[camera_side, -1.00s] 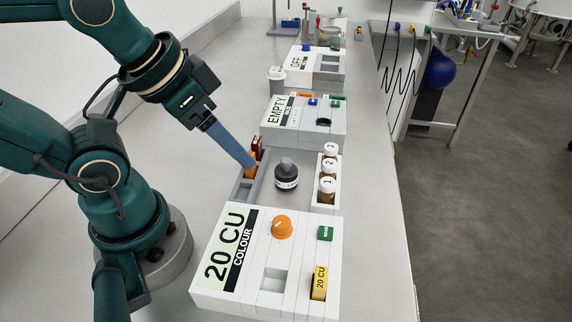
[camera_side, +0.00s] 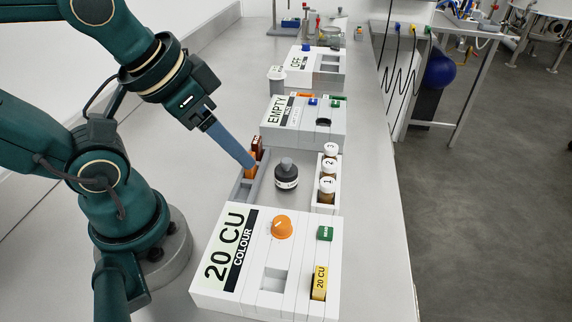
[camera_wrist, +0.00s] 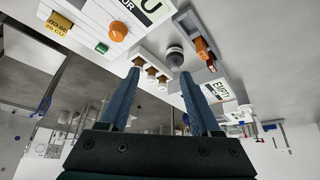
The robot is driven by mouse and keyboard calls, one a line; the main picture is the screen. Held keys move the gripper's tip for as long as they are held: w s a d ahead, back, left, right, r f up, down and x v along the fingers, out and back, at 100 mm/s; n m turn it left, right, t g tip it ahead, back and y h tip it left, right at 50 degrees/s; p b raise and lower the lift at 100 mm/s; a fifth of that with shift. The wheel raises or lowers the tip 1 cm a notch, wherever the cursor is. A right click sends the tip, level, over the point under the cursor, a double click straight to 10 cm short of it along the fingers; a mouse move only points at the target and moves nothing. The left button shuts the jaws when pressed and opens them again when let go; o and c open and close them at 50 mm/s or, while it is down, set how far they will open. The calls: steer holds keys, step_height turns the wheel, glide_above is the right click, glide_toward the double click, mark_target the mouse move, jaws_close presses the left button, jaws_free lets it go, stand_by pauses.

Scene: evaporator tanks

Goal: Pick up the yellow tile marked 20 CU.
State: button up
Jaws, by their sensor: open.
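The yellow tile marked 20 CU (camera_side: 319,283) sits upright at the front right of the white 20 CU COLOUR box (camera_side: 250,286). It also shows in the wrist view (camera_wrist: 58,23), at the upper left, on the same box. My gripper (camera_side: 250,163) is above the grey rack with brown and orange pieces, behind and left of the box. It is well apart from the tile. In the wrist view my gripper (camera_wrist: 162,88) has its two blue fingers spread, with nothing held between them.
The box carries an orange knob (camera_side: 282,227), a green button (camera_side: 325,233) and an empty square recess. A black-and-grey bottle (camera_side: 286,175) stands behind it, beside a white rack of white-capped vials (camera_side: 328,187). The EMPTY box (camera_side: 303,120) stands farther back.

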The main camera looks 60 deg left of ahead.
steer(key=shift+c, duration=0.7)
